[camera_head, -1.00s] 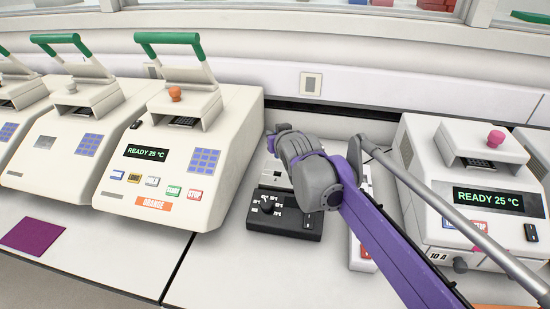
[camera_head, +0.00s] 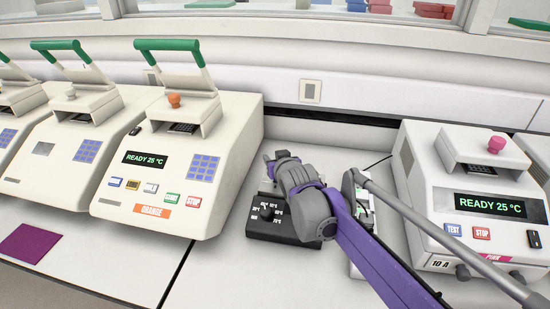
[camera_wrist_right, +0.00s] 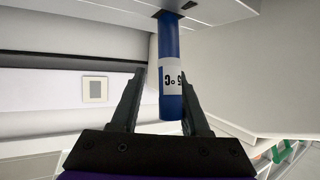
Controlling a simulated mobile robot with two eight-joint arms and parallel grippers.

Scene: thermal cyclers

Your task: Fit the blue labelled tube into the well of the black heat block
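The blue tube (camera_wrist_right: 169,45) with a white label shows in the right wrist view, its lettering upside down there. It lies between the fingers of my right gripper (camera_wrist_right: 161,75), closer to the right-hand finger, with a gap at the left-hand one. The fingers are apart. The tube's far end meets a small dark seat at a white surface; I cannot tell what that seat is. In the head view my right gripper (camera_head: 272,160) is beyond the black heat block (camera_head: 258,227), whose dial faces me. My wrist covers part of the block, and the tube is hidden there.
White thermal cyclers stand at the left, including the orange-labelled one (camera_head: 185,165). The pink-labelled cycler (camera_head: 470,185) is at the right. A white item (camera_head: 356,268) beside the block is partly covered by my arm. A purple mat (camera_head: 30,243) lies at front left.

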